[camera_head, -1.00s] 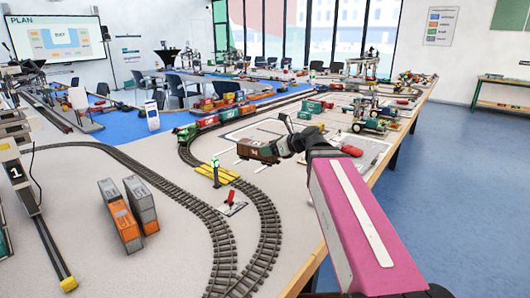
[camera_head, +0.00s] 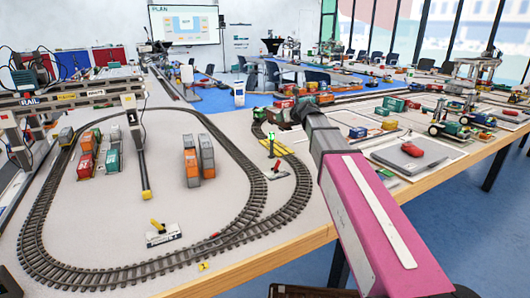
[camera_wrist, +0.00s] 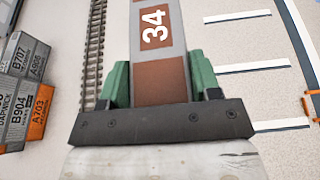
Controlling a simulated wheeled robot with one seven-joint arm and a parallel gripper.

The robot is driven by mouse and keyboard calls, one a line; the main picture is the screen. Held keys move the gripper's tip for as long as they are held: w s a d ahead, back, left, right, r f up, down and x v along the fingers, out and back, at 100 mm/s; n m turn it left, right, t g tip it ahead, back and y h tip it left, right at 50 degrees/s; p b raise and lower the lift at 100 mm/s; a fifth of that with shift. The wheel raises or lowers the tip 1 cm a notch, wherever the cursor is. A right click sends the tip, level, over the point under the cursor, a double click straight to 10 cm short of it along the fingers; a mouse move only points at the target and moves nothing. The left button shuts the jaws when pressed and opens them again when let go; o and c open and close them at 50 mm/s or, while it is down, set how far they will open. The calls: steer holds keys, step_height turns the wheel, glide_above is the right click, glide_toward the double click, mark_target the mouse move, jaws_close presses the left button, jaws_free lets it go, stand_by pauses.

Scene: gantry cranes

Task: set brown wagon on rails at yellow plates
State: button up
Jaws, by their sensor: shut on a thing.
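My gripper (camera_wrist: 159,84) has green fingers shut on the sides of the brown wagon (camera_wrist: 160,80), which has a grey top band and the number 34. In the head view my gripper (camera_head: 284,117) is beyond the yellow plates (camera_head: 276,148); the wagon is mostly hidden there. The plates lie across the curved rails (camera_head: 248,172), beside a post with a green light (camera_head: 271,146). In the wrist view a straight-looking stretch of rails (camera_wrist: 93,50) runs left of the wagon, apart from it. The plates do not show in the wrist view.
Orange and grey wagons (camera_head: 191,162) stand inside the track loop; they show at the wrist view's left edge. A red-handled lever (camera_head: 279,173) sits near the plates. A gantry crane (camera_head: 75,105) stands at left. Green and red train cars (camera_head: 283,104) are beyond my gripper.

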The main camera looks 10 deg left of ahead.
mark_target(285, 127)
steer(key=shift+w+a, duration=0.2)
steer(key=shift+a, duration=0.3)
steer(key=shift+s+a+f, duration=0.1)
steer(key=shift+a+f, duration=0.1)
steer(key=shift+f, duration=0.05)
step_height(285, 127, down, 5)
steer(key=shift+s+a, duration=0.1)
steer(key=shift+f, duration=2.2)
steer(key=shift+f, duration=0.1)
steer(key=o, duration=1.1)
steer(key=shift+c, duration=0.2)
steer(key=v, duration=1.2)
